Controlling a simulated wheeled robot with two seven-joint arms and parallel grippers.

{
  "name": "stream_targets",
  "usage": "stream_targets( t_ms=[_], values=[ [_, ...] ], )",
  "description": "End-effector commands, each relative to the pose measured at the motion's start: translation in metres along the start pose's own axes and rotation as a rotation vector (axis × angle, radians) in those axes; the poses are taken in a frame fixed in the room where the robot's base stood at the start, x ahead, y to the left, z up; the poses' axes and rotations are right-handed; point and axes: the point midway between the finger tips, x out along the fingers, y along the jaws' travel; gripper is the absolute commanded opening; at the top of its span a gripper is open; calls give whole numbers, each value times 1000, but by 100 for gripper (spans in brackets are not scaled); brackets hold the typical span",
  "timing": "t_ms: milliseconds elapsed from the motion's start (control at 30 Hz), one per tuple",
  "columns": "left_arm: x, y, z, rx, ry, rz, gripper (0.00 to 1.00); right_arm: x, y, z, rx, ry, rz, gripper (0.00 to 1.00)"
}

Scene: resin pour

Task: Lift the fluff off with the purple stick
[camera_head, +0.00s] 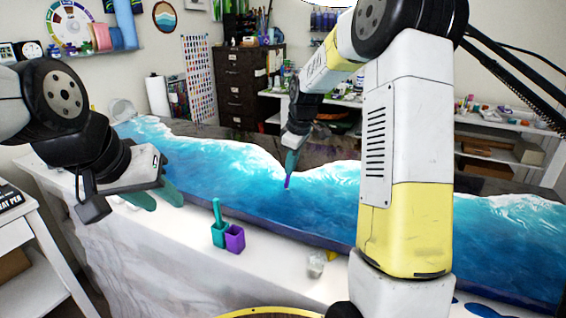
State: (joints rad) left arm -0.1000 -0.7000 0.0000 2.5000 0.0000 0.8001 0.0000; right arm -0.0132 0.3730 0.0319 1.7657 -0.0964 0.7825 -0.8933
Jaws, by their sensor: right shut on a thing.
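My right gripper (291,164) reaches down over the blue wave-patterned resin table (250,190). It is shut on the purple stick (287,183), of which a short length shows below the fingertips. The stick points down, with its tip at or just above the blue surface; I cannot tell if it touches. The fluff is too small to make out and may be at the tip. My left gripper (158,197) is open and empty, its teal fingers apart over the left front edge of the table.
A teal cup (219,235) with a teal stick (216,210) and a purple cup (235,239) stand on the white front ledge. A small clear cup (316,264) stands to their right. Shelves and a dark drawer cabinet (245,82) stand behind.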

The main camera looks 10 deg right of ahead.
Motion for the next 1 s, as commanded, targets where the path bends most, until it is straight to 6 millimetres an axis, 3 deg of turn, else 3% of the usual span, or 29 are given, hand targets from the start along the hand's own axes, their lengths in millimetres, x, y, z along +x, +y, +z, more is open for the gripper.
stream_targets(
  t_ms=[567,1000],
  values=[
    [0,0,0,0,0,0,36,3,0,1,0,0,0,0],
    [0,0,0,0,0,0,36,-28,4,-6,0,1,1,0]
  ],
)
